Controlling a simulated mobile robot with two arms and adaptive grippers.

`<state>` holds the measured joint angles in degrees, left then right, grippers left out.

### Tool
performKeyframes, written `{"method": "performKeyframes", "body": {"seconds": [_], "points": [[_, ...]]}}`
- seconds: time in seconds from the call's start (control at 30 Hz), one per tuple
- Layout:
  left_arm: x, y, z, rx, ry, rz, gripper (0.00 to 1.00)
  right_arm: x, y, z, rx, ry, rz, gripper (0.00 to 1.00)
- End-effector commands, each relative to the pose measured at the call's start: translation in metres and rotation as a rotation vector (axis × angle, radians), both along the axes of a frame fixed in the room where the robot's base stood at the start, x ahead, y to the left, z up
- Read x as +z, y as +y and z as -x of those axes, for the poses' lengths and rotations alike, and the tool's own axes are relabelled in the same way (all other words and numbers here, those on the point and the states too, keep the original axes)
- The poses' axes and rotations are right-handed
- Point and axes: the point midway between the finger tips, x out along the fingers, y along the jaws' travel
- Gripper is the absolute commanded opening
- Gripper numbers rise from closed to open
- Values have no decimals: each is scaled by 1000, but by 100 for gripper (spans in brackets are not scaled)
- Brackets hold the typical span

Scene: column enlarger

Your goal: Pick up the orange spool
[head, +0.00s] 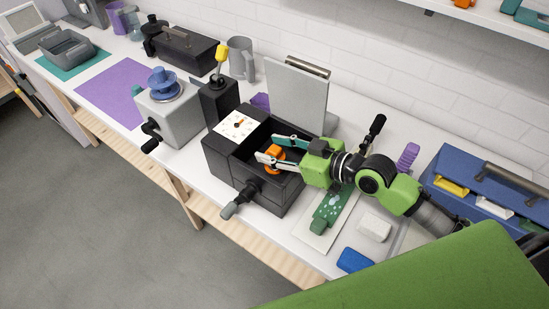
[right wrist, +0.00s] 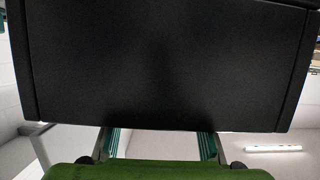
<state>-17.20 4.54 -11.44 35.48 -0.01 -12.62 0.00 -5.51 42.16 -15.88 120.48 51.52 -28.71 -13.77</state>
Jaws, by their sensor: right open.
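The orange spool (head: 275,153) sits in the open compartment of a black box (head: 236,165) on the bench in the head view. My right gripper (head: 267,148) reaches over the box from the right, its fingers spread apart. In the head view the spool shows between and below the fingers, and one finger hides part of it. I cannot tell whether they touch. In the right wrist view the black box (right wrist: 165,65) fills most of the picture, with the right gripper (right wrist: 160,146) at the bottom; the spool does not show there. My left gripper is not in view.
A crank handle (head: 240,198) juts from the box's front. A grey panel (head: 297,95) stands behind it. A grey crank box with a blue spool (head: 163,82) is to the left. A blue toolbox (head: 480,185), white block (head: 374,226) and blue block (head: 354,260) lie to the right.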

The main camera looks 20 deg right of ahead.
Motion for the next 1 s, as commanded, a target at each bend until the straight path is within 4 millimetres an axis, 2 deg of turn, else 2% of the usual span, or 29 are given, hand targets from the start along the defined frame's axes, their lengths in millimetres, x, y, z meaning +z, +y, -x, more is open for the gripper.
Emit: {"method": "performKeyframes", "body": {"seconds": [0.07,0.23,0.57,0.73,0.87,1.0], "points": [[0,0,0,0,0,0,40,0,0,0,0,0,0,40],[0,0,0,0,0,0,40,0,0,0,0,0,0,0],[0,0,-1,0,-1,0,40,1,-1,0,-1,-2,0,0],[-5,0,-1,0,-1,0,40,9,0,0,1,-5,0,0],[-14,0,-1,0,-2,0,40,27,0,-1,1,-9,2,0],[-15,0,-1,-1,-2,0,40,62,21,15,5,-10,-4,0]]}}
